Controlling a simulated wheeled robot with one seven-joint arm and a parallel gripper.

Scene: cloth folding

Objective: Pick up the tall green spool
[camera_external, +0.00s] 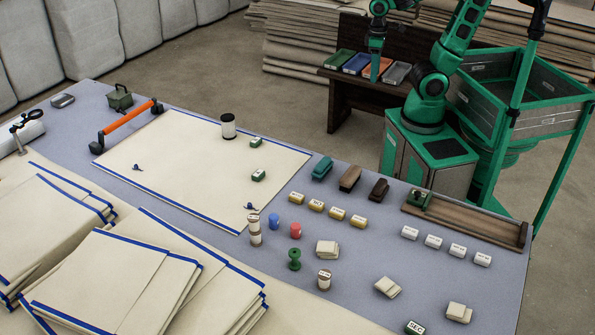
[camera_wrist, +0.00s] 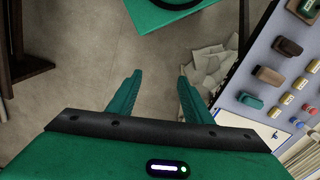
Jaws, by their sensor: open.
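The tall green spool (camera_external: 294,259) stands upright on the blue-grey table, near its front middle in the external view. A red spool and a blue spool stand behind it, and cream-coloured spools stand to either side. My gripper (camera_external: 375,72) is at the top of the external view, beyond the table's far edge and far from the spool. In the wrist view my gripper (camera_wrist: 158,95) shows two green fingers spread apart with nothing between them. I cannot make out the green spool clearly in the wrist view.
The blue-grey table (camera_external: 505,285) carries a cream cloth (camera_external: 190,150), yellow blocks (camera_external: 316,205), white blocks (camera_external: 433,242) and a wooden tray (camera_external: 480,226). Folded cloths (camera_external: 110,280) are stacked at front left. A dark bench (camera_external: 345,88) with coloured trays stands behind.

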